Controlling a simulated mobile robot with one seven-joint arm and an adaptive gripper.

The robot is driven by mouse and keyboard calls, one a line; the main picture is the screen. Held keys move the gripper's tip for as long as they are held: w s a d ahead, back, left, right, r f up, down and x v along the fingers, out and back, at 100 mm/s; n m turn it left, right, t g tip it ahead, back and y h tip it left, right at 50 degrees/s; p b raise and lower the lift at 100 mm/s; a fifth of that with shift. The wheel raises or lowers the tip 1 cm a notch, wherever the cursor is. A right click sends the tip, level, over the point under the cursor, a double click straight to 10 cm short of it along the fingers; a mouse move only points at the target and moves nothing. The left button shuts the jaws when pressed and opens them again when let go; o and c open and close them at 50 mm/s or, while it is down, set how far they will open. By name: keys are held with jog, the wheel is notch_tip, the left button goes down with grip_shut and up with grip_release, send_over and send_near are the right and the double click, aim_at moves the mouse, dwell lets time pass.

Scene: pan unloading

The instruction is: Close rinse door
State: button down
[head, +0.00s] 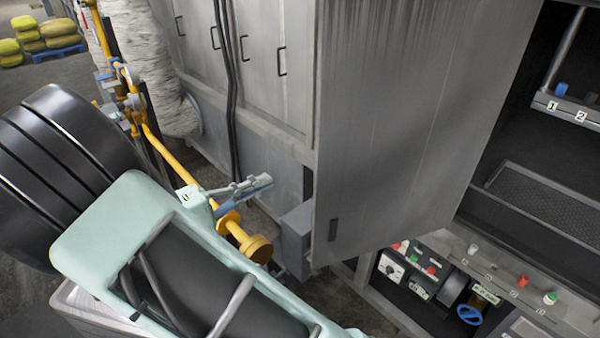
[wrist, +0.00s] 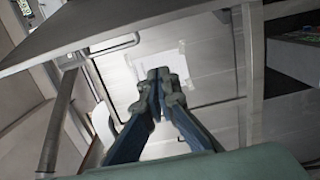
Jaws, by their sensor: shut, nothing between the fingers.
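My gripper (head: 268,181) is to the left of the door, pointing right, and apart from the door's edge. In the wrist view the blue-grey fingers (wrist: 158,76) are shut together and empty. They point toward a pale panel (wrist: 200,65) with a whitish patch; I cannot tell which panel this is.
Closed grey cabinet doors (head: 260,50) with black handles stand behind my gripper. A yellow pipe (head: 175,160) runs close by it. A grey box (head: 296,240) sits below the door's left edge. A control panel with knobs and a blue valve wheel (head: 470,315) is at lower right.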

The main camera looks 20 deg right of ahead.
jog(key=s+d+p, duration=0.1)
jog(key=d+p, duration=0.1)
jog(key=d, duration=0.7)
jog(key=shift+s+p, duration=0.25)
jog(key=shift+p, duration=0.1)
jog(key=shift+s, duration=0.15)
